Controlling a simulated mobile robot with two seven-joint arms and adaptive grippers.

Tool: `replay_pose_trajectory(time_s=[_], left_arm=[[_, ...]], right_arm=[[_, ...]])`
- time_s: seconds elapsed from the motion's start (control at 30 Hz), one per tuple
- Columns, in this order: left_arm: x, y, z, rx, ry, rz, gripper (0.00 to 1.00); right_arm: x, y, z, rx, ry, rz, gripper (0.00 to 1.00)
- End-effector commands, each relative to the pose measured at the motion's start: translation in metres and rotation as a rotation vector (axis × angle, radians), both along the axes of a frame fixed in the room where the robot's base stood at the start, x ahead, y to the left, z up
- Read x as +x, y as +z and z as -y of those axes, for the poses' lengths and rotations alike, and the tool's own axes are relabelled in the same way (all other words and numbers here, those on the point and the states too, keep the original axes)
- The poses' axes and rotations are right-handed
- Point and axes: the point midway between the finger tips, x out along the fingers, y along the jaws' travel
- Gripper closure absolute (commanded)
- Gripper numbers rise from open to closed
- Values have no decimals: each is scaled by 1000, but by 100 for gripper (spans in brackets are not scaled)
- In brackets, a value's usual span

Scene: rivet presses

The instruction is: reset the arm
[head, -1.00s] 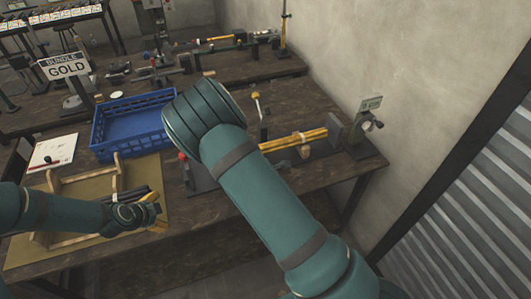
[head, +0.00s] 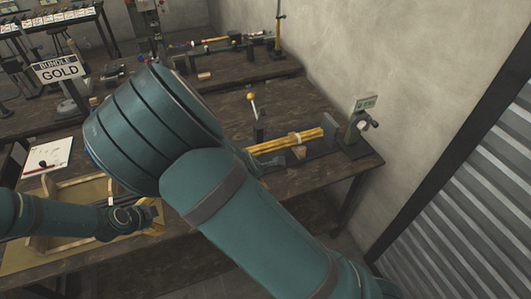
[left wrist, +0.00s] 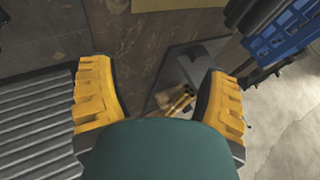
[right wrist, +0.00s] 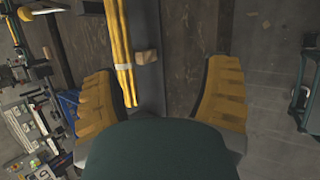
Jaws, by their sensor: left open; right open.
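My left gripper (head: 153,215) is at the left in the head view, beside the wooden-walled tray. In the left wrist view its yellow fingers (left wrist: 160,98) are spread apart with nothing between them. My right arm crosses the middle of the head view and its gripper is hidden there. In the right wrist view the right gripper (right wrist: 163,100) is open, its fingers wide apart. A bundle of yellow rods (right wrist: 122,55) shows beyond and between those fingers, not held. The bundle (head: 285,145) also lies in a bench fixture in the head view.
The wooden-walled tray (head: 85,190) sits at the bench's left, near a white card (head: 47,156) and a "BUNDLE GOLD" sign (head: 60,70). A yellow-knobbed lever (head: 252,98) stands behind the rods. A grey wall and shutter bound the right side.

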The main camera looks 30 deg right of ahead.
Motion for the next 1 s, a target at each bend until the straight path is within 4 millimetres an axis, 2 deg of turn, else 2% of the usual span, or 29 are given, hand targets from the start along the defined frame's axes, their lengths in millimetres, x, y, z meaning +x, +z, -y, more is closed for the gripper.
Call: replay_pose_trajectory(time_s=[0.43,0.53,0.67,0.77,0.9,1.0], left_arm=[[0,0,0,0,1,0,24],[-4,-3,1,-15,25,-19,24],[-23,-14,4,-84,150,-110,24],[-48,-26,8,-167,317,-229,24],[-87,-42,11,-282,592,-407,24],[-114,-52,12,-352,797,-527,24]], right_arm=[[0,0,0,0,0,-1,25],[-5,-10,1,23,-24,-8,25],[-27,-49,3,131,-146,-35,25],[-54,-92,-2,270,-311,-65,25],[-94,-140,-19,479,-576,-100,25],[-117,-163,-37,624,-776,-120,25]])
